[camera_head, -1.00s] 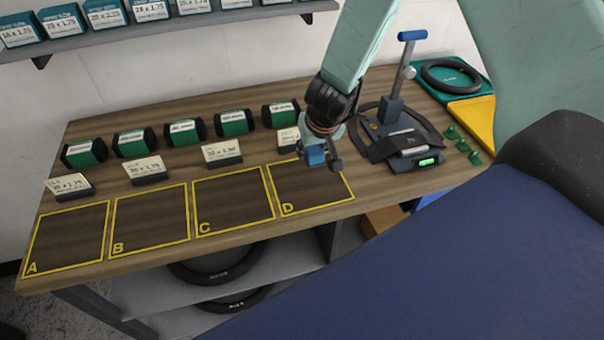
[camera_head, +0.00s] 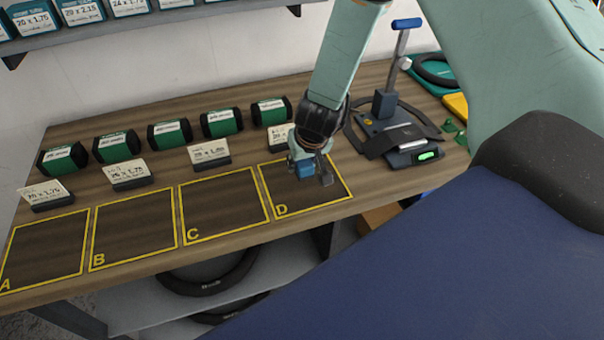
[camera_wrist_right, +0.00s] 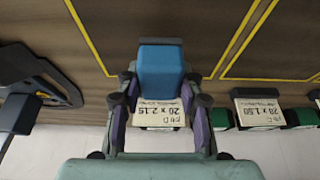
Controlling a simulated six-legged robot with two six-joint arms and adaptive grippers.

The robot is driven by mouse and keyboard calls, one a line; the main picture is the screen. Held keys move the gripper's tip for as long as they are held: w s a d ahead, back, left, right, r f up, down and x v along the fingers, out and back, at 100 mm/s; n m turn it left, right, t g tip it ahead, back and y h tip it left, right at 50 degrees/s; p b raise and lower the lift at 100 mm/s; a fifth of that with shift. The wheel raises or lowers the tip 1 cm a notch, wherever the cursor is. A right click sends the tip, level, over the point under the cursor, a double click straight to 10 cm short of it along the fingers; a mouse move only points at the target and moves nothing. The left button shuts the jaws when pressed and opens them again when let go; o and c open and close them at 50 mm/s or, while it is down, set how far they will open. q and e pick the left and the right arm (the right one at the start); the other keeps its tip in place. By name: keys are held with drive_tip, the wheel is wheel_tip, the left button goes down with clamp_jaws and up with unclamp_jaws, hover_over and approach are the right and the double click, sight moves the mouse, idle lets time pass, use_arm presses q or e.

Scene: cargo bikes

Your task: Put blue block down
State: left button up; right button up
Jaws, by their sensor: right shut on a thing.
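The blue block (camera_head: 305,169) is held between the fingertips of my right gripper (camera_head: 308,170), over the yellow-outlined square D (camera_head: 325,199) near its back edge. In the right wrist view, the blue block (camera_wrist_right: 161,71) sits between the two fingers of my right gripper (camera_wrist_right: 161,92), which is shut on it. I cannot tell whether the block touches the table. A size card (camera_wrist_right: 158,116) marked 20 x 2.15 shows just behind it. My left gripper is not in view.
Marked squares A (camera_head: 42,252), B (camera_head: 133,232) and C (camera_head: 222,207) are empty. Cards and several green-and-black rolls (camera_head: 221,123) stand behind them. A clamp stand with a scale (camera_head: 412,153) is close to the right of my gripper. A shelf of boxes hangs at the upper left.

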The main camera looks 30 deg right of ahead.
sight(303, 182)
wheel_tip(303, 182, down, 3)
drive_tip(key=shift+r+b, duration=0.1)
drive_tip(key=shift+b, duration=0.55)
drive_tip(key=shift+f, duration=0.3)
drive_tip(key=shift+r, duration=0.1)
drive_tip(key=shift+f+b, duration=0.3)
drive_tip(key=shift+s+f, duration=0.15)
drive_tip(key=shift+s, duration=0.05)
drive_tip(key=o, duration=0.9)
drive_tip(key=shift+s+a, duration=0.1)
drive_tip(key=o, duration=0.3)
drive_tip(key=shift+w+f, duration=0.2)
drive_tip(key=shift+f, duration=0.15)
